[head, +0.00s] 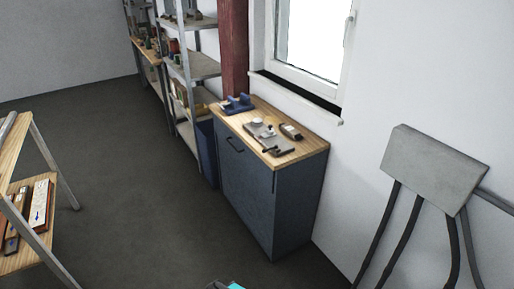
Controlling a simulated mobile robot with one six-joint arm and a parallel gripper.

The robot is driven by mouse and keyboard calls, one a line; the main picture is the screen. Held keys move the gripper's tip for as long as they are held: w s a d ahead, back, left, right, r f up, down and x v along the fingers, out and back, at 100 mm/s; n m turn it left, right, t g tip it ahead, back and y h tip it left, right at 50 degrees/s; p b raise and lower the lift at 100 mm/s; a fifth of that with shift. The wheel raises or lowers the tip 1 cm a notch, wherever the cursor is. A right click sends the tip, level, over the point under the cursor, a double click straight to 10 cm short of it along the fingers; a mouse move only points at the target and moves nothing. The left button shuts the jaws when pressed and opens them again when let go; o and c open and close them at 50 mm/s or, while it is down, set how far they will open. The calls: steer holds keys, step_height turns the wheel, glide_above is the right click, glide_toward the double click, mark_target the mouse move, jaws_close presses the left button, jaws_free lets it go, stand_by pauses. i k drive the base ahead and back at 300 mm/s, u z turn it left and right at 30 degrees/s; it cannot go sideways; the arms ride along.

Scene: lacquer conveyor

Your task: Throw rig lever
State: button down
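A small rig (266,134) with a grey plate and a pale round part lies on the wooden top of a blue-grey cabinet (246,190). A dark, thin piece at its front edge, with a pale end, looks like the lever (272,149); it is too small to tell its position surely. My gripper is not in view. Only a cyan and dark bit, likely of my arm, shows at the bottom edge, well apart from the cabinet.
A blue holder (237,104) and a dark handheld device (291,132) share the cabinet top. Metal shelving (196,66) stands behind, left of the cabinet. A wooden rack (22,190) is at left. The floor between is clear.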

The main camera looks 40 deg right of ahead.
mark_target(275, 146)
steer(key=z, duration=0.1)
steer(key=i, duration=0.95)
steer(key=u, duration=0.05)
